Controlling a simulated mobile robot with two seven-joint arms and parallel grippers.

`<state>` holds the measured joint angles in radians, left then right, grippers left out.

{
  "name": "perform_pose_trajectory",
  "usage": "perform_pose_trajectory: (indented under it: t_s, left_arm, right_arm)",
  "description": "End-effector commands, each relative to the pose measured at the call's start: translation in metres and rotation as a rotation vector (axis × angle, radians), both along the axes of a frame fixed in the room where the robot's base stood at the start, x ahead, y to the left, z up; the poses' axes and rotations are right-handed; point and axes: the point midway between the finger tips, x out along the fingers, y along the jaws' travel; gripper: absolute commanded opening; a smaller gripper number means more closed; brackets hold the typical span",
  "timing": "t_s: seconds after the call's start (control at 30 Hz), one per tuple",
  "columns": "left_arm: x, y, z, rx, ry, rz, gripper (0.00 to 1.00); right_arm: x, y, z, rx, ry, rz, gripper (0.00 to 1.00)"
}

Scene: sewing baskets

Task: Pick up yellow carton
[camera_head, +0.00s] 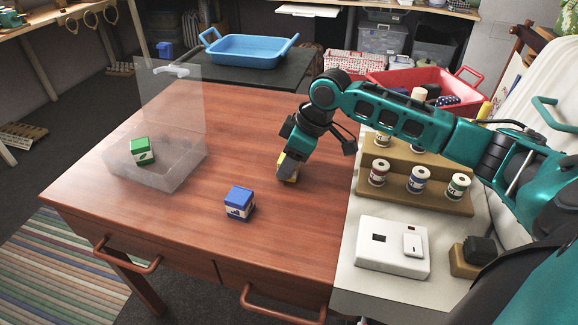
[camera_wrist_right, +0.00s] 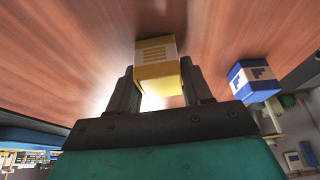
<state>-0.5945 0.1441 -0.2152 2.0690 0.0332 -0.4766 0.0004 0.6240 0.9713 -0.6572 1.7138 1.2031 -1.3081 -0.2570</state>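The yellow carton (camera_head: 291,172) is on the wooden table near its right side, mostly hidden behind my right gripper (camera_head: 286,164) in the head view. In the right wrist view the yellow and white carton (camera_wrist_right: 157,65) sits between the two fingers of my right gripper (camera_wrist_right: 160,85), with a finger against each side. The gripper looks shut on it. I cannot tell any lift off the table. My left gripper is not in view.
A blue carton (camera_head: 239,204) stands nearby on the table (camera_head: 215,150). A clear open-lidded box (camera_head: 175,172) holds a green carton (camera_head: 142,151) at the left. Thread spools (camera_head: 417,180) on a wooden rack and a white device (camera_head: 392,247) are at the right.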

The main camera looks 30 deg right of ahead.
Motion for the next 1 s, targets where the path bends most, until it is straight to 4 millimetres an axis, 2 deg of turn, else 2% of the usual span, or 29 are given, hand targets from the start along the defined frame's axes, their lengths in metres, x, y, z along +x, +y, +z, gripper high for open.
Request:
perform_pose_trajectory:
  t_s: [0.03, 0.3, 0.67, 0.87, 1.0]
  left_arm:
    - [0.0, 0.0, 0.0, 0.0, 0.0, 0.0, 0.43]
    - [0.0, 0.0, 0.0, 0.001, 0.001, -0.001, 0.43]
    - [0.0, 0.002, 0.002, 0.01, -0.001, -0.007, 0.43]
    - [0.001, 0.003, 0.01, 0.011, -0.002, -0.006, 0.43]
    - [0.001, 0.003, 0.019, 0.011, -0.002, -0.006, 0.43]
  right_arm:
    - [0.0, 0.0, 0.0, 0.0, 0.0, 0.0, 0.44]
    - [0.0, 0.0, 0.0, -0.001, 0.001, 0.0, 0.19]
    - [0.0, 0.0, 0.007, 0.0, -0.001, 0.0, 0.18]
    - [0.001, 0.0, 0.032, 0.0, -0.003, -0.001, 0.18]
    - [0.001, 0.0, 0.062, 0.0, -0.004, 0.001, 0.18]
